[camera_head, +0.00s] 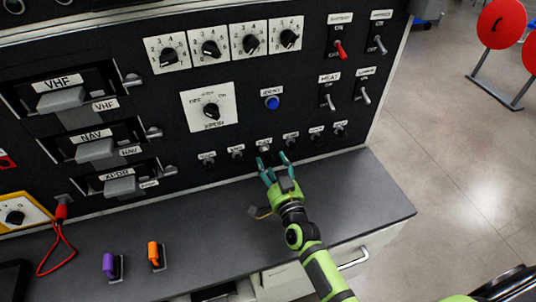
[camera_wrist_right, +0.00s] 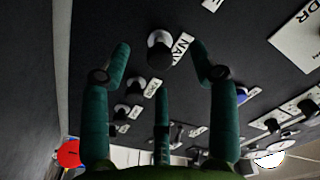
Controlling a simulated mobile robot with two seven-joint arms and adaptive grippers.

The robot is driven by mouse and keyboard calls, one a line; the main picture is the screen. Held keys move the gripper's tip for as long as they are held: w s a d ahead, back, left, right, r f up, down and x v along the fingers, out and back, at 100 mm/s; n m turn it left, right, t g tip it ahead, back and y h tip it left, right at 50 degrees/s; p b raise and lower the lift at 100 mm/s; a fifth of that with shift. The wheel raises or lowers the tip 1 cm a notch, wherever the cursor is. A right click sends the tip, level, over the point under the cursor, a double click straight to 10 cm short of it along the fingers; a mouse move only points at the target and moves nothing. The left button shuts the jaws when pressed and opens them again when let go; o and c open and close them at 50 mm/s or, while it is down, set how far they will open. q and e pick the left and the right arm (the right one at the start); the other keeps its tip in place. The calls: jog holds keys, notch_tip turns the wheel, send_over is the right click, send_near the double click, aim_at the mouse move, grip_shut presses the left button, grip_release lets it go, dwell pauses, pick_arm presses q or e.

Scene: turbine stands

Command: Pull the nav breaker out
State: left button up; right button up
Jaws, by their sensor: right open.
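The nav breaker (camera_wrist_right: 159,42) is a dark round knob with a pale rim beside a NAV label in the right wrist view. In the head view it appears to be the small knob (camera_head: 264,146) in the low row on the black panel; its label is too small to read surely. My right gripper (camera_head: 272,161) is just in front of that row with its teal fingers spread. In the right wrist view the open gripper (camera_wrist_right: 161,62) has two fingers on either side of the nav breaker and a third below, with nothing held. My left gripper is not in view.
Neighbouring breakers (camera_head: 291,139) stand close on both sides in the same row. A grey counter (camera_head: 340,190) juts out below the panel. Purple (camera_head: 109,265) and orange (camera_head: 153,252) pieces stand on it at left. A blue button (camera_head: 272,102) sits above the row.

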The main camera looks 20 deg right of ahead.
jog(key=s+p, duration=0.1)
jog(key=s, duration=0.3)
jog(key=shift+s+d, duration=0.1)
jog(key=shift+s, duration=0.2)
dwell(0.5)
